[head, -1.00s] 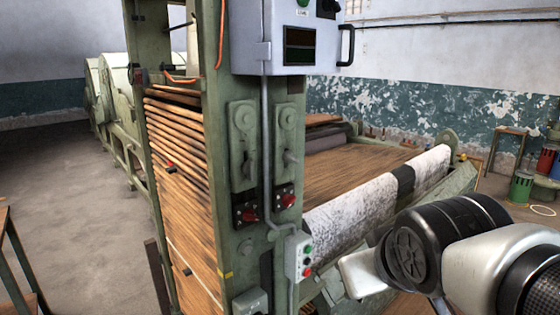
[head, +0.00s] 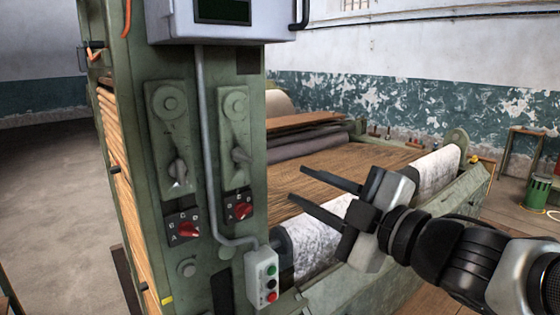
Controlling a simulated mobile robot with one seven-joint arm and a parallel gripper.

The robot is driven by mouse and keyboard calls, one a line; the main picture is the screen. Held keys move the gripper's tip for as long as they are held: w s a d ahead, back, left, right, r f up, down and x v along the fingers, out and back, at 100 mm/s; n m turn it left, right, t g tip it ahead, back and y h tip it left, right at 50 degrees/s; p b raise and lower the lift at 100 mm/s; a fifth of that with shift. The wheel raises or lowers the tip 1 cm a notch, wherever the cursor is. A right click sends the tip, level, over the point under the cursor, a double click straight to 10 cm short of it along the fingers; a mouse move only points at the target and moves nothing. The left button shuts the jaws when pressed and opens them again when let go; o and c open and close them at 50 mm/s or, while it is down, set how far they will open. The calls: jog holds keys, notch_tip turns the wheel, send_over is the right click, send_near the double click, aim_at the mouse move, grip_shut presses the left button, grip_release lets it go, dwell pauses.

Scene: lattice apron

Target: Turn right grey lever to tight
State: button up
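The right grey lever (head: 241,155) is a small grey handle low on the right green plate of the machine's upright, angled down to the right. A matching left grey lever (head: 178,170) sits on the left plate. Any tight marking is too small to read. My gripper (head: 296,184) is to the right of the right lever, apart from it. Its two dark fingers point left, spread apart, with nothing between them.
Red rotary switches (head: 187,229) sit below the levers. A grey conduit (head: 206,140) runs between the two plates to a push-button box (head: 262,277). A control cabinet (head: 222,20) overhangs above. The wooden slatted apron (head: 360,165) and white roller lie behind my gripper.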

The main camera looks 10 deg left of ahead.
aim_at(245, 158)
jog(key=x, duration=1.7)
jog(key=shift+a, duration=0.25)
jog(key=shift+s, duration=0.1)
grip_shut()
